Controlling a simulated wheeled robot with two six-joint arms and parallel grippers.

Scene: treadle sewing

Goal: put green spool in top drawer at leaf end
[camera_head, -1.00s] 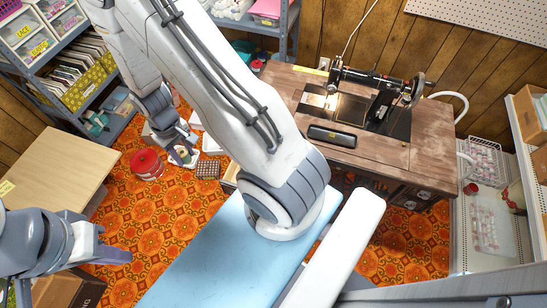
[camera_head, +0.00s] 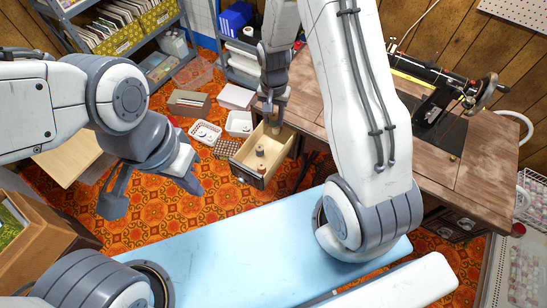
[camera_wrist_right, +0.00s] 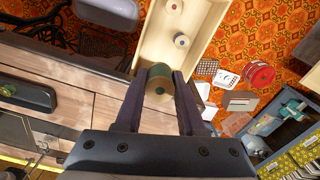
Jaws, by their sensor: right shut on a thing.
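My right gripper (camera_head: 271,112) points down over the back part of an open wooden drawer (camera_head: 240,172) at the left end of the sewing table. In the right wrist view (camera_wrist_right: 160,98) its fingers are shut on the green spool (camera_wrist_right: 159,76). The spool shows against the end of the drawer (camera_wrist_right: 153,40); I cannot tell its height above the drawer floor. Two other spools stand in the drawer, a brown one (camera_wrist_right: 174,7) and a pale one (camera_wrist_right: 181,40). My left gripper (camera_head: 152,197) is open and empty at the left, above the carpet.
The sewing machine (camera_head: 440,90) stands on the wooden table (camera_head: 430,150). White baskets (camera_head: 205,133) and a brown crate (camera_head: 222,150) lie on the carpet left of the drawer. A blue ironing board (camera_head: 240,250) lies in front.

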